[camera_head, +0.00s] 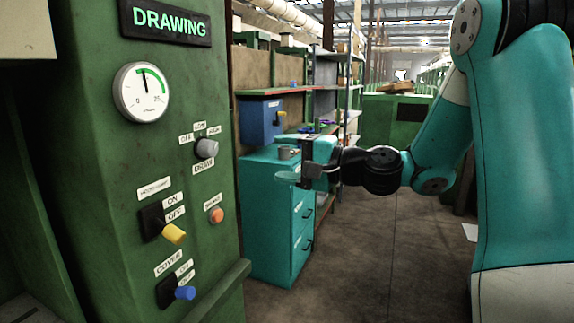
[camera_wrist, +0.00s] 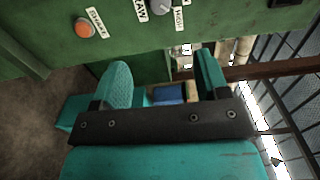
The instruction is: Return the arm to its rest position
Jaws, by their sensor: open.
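My teal arm reaches in from the right in the head view. My gripper (camera_head: 284,176) is at its left end, in front of the teal cabinet (camera_head: 275,235) and to the right of the green DRAWING panel (camera_head: 100,110). In the wrist view my gripper (camera_wrist: 165,82) has its two teal fingers spread apart, with nothing between them. It is apart from the panel's controls.
The panel bears a gauge (camera_head: 141,92), a grey knob (camera_head: 206,148), an orange button (camera_head: 216,215), a yellow-handled switch (camera_head: 173,233) and a blue-handled switch (camera_head: 184,293). Floor (camera_head: 385,245) below the arm is clear.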

